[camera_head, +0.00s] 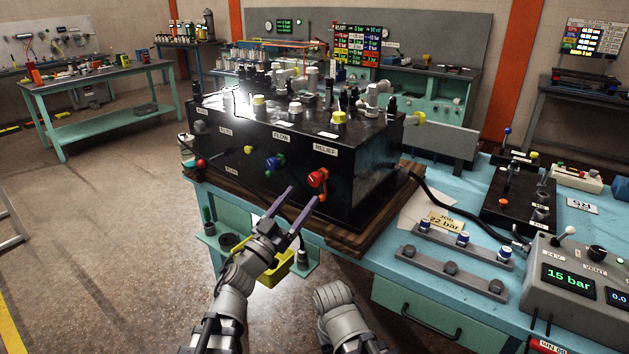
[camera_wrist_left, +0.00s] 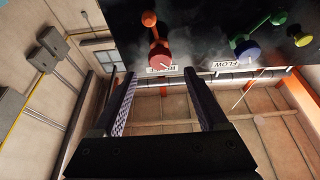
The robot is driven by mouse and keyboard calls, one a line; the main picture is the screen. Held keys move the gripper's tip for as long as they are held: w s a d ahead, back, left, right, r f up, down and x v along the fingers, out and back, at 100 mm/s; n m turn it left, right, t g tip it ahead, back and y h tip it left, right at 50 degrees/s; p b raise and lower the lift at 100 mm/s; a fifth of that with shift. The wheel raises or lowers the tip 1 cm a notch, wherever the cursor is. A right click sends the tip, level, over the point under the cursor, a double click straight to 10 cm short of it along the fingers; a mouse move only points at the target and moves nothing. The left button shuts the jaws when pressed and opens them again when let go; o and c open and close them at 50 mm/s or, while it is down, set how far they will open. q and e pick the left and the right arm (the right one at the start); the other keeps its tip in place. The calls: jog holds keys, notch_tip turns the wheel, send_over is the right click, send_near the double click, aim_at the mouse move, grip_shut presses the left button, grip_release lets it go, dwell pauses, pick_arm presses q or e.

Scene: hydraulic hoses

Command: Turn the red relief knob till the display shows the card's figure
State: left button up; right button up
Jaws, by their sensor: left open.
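The red relief knob (camera_head: 318,179) sits on the front face of the black block (camera_head: 320,140), below a RELIEF label. In the left wrist view the knob (camera_wrist_left: 159,54) is ahead, between the lines of the two fingers and above the label. My left gripper (camera_head: 300,208) is open and empty, its fingertips in front of and slightly below the knob, apart from it. The display (camera_head: 568,280) on the grey box reads 15 bar in green. The yellow job card (camera_head: 446,221) reads 22 bar. My right arm shows at the bottom, but its fingers are not visible.
A blue knob (camera_head: 274,164) under a FLOW label is left of the red one. A black hose (camera_head: 440,200) runs from the block across the blue bench. Capped fittings (camera_head: 463,240) stand on grey rails at the bench front. A yellow bin (camera_head: 275,268) is below the left gripper.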

aim_at(313, 181)
pick_arm(q)
jog(key=p+x, duration=0.2)
jog(key=x, duration=0.5)
jog(key=shift+w+d+r+p, duration=0.1)
jog(key=shift+w+p, duration=0.1)
jog(key=shift+p, duration=0.15)
grip_shut()
